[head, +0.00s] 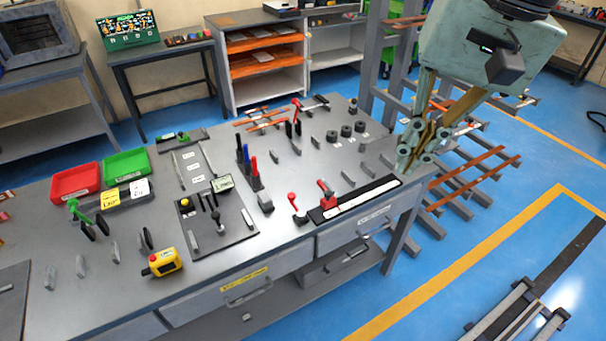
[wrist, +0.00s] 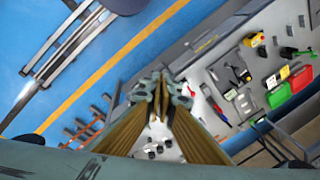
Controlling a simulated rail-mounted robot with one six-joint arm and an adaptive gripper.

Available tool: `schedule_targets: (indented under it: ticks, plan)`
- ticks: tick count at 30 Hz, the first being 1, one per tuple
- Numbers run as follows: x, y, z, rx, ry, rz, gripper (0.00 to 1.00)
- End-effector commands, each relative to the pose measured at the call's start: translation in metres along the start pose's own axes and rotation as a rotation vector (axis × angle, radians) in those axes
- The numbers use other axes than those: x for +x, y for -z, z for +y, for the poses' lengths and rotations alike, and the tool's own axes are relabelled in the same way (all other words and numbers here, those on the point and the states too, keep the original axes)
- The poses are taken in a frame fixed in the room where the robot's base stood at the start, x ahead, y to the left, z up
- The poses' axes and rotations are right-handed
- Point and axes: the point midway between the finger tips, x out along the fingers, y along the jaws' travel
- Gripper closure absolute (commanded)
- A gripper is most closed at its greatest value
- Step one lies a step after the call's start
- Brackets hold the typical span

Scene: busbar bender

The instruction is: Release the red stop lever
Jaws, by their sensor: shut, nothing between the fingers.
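A red stop (head: 326,192) with a small upright lever sits on the black rail with a white scale (head: 362,199) at the bench's front right. A second red-knobbed lever (head: 293,199) stands just left of that rail on a dark base. I cannot tell from here which way either lever is locked. My gripper (head: 413,146) hangs above the bench's right end, to the right of and apart from the red stop. Its fingers are closed together and empty. In the wrist view the closed fingertips (wrist: 160,88) hide part of the bench; a small red part (wrist: 206,91) shows beside them.
Red and blue upright handles (head: 254,175), dark round pieces (head: 346,130) and grey blocks stand on the bench (head: 290,230). A yellow box with a red button (head: 164,262) is at the front left. A rack with copper bars (head: 470,176) stands right of the bench.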

Motion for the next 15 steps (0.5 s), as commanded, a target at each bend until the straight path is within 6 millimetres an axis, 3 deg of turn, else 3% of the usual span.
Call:
schedule_targets:
  ticks: [15]
  plan:
    - [0.022,0.044,-0.024,0.122,0.032,-0.087,1.0]
